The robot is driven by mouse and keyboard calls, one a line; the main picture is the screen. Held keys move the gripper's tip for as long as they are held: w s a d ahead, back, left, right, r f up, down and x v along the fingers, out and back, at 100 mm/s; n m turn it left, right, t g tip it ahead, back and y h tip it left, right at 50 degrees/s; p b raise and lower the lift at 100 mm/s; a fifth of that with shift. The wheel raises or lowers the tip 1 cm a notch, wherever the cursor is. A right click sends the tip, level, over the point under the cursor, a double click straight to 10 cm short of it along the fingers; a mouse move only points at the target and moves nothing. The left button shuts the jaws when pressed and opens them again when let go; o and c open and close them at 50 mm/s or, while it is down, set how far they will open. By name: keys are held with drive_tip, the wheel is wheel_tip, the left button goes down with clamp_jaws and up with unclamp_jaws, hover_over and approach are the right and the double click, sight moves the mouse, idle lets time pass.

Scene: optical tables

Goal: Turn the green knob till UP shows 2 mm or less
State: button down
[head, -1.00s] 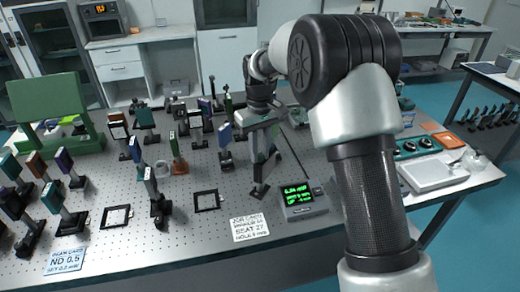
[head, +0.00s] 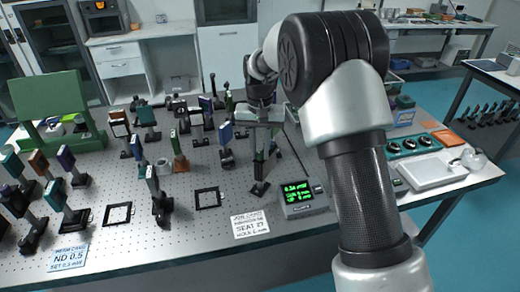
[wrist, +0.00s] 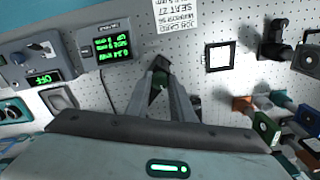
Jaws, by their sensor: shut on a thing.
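My gripper (head: 261,152) reaches down over a slim post mount with a black foot (head: 260,188) near the table's front. The readout box (head: 303,198) stands just right of the mount, with several green lines lit. The same readout (wrist: 112,45) shows upside down in the wrist view. Its UP figure is too small to read surely.
Several optics on posts, one with a blue plate (head: 226,133), stand to the left and behind.

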sight(260, 154)
idle(0.3)
drive_tip(key=c, duration=1.6)
unclamp_jaws()
drive_tip(key=shift+o, duration=0.2)
drive_tip(key=shift+r, duration=0.1)
wheel_tip(260, 154, up, 17)
drive_tip(key=shift+r+p, duration=0.15)
drive_tip(key=shift+p, duration=0.15)
